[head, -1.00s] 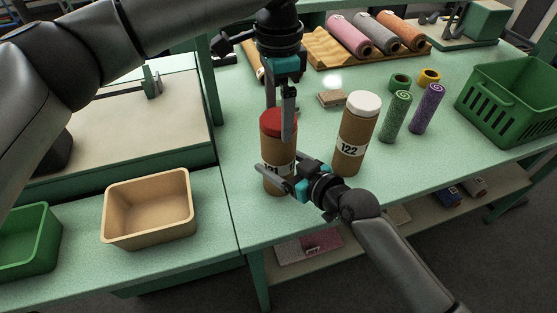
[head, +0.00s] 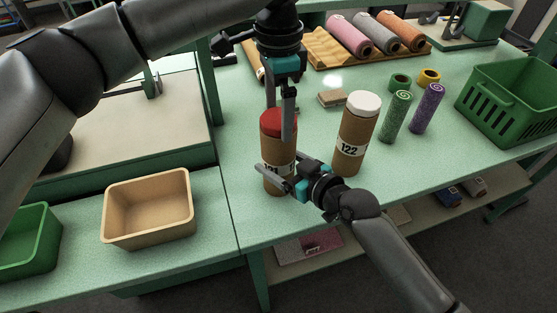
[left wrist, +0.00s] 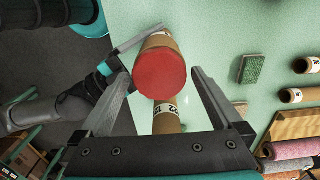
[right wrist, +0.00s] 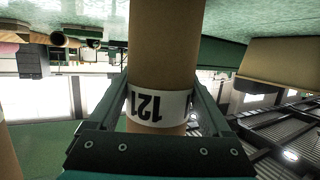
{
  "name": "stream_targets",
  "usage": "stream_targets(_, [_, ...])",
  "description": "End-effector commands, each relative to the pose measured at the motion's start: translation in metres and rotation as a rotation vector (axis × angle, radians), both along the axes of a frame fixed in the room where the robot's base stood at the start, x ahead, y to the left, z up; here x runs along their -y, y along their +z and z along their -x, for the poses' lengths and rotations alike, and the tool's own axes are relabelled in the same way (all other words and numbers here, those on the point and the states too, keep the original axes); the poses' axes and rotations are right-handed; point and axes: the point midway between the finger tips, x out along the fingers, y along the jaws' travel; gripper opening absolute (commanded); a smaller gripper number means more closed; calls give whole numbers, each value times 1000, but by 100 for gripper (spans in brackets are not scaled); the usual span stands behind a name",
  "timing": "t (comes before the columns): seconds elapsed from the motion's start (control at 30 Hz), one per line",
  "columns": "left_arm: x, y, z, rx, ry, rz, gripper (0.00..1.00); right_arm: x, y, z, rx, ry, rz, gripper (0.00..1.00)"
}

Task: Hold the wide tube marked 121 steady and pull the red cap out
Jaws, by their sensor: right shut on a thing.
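The brown tube marked 121 (head: 277,158) stands upright on the green table with the red cap (head: 277,122) in its top. My right gripper (head: 276,178) is shut on the tube at its label, and the label (right wrist: 158,106) shows between the fingers in the right wrist view. My left gripper (head: 282,130) points down from above at the cap. In the left wrist view, its fingers are spread wide, with the red cap (left wrist: 159,74) between them and a gap on the right side. The tube's lower part is partly hidden by my right gripper.
A brown tube marked 122 with a white cap (head: 363,104) stands close by on the right. Green (head: 396,116) and purple (head: 428,108) rolls stand beyond it. A green basket (head: 513,105) is at far right, a tan bin (head: 149,241) at left. Free table lies in front.

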Motion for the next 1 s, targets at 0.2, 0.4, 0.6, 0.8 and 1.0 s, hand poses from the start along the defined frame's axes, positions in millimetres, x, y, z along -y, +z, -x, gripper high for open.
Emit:
stream_targets(0.2, [0, 0, 0, 0, 0, 0, 79, 0, -1, 0, -2, 1, 1, 23])
stream_targets(0.4, [0, 0, 0, 0, 0, 0, 56, 0, -1, 0, -2, 1, 1, 23])
stream_targets(0.6, [0, 0, 0, 0, 1, 0, 34, 0, -1, 0, -2, 1, 1, 23])
stream_targets(0.8, [0, 0, 0, 0, 1, 0, 11, 0, -1, 0, -2, 1, 1, 23])
stream_targets(1.0, [0, 0, 0, 0, 1, 0, 0, 0, -1, 0, -2, 1, 1, 23])
